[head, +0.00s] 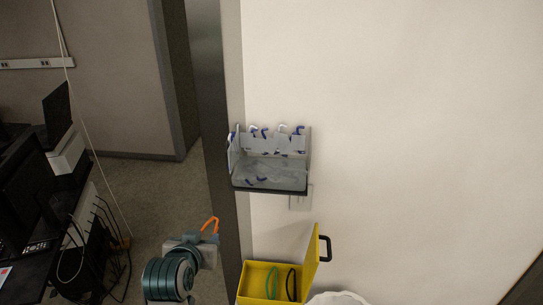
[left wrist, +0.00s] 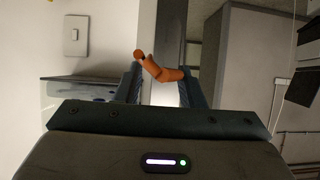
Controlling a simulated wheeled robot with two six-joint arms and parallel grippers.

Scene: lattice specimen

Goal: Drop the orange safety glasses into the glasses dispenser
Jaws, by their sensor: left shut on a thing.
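The orange safety glasses (head: 210,224) are held by my left gripper (head: 207,238) in the lower left-middle of the head view. In the left wrist view the orange glasses (left wrist: 163,70) lie across between the two fingers of my left gripper (left wrist: 160,88), which is shut on them; only part of them shows. The glasses dispenser (head: 270,185) is a grey open-topped box on the white wall, above and to the right of my gripper and apart from it. Several glasses with blue and white parts are in it. Its side (left wrist: 65,90) appears at left in the wrist view. My right gripper is out of view.
An open yellow box (head: 257,285) with green and dark loops inside stands below the dispenser; its lid (head: 312,257) is raised. A white round rim (head: 338,298) is beside it. A grey door post (head: 212,110) stands left of the dispenser. A desk with monitors (head: 28,190) is far left.

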